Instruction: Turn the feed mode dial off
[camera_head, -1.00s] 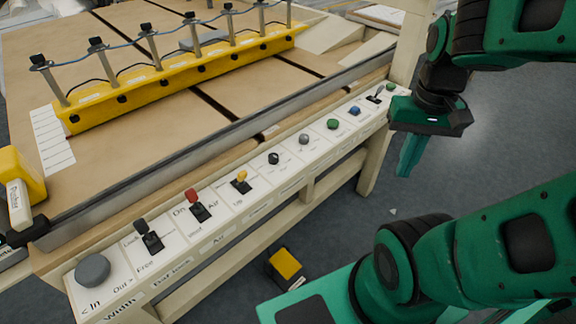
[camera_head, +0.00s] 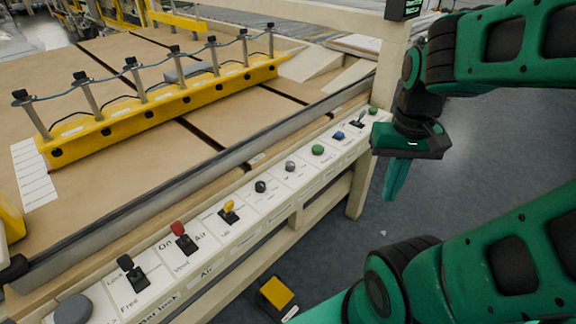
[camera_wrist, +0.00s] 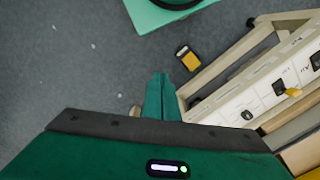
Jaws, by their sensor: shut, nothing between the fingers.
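A white control panel (camera_head: 205,227) runs along the front of the machine with a row of controls. A small black dial (camera_head: 260,187) sits between the yellow lever and a grey knob (camera_head: 290,166); it also shows in the wrist view (camera_wrist: 247,115). The labels beside these knobs are too small to read, so I cannot tell which is the feed mode dial. My gripper (camera_head: 392,192) is shut and empty, pointing down in front of the panel's far right end, apart from every control. Its fingers show in the wrist view (camera_wrist: 160,82).
The panel also carries a black lever (camera_head: 131,272), a red lever (camera_head: 182,237), a yellow lever (camera_head: 229,210), a green button (camera_head: 318,150) and a blue button (camera_head: 338,135). A yellow-topped pedal (camera_head: 277,293) lies on the floor below. Floor right of the panel is open.

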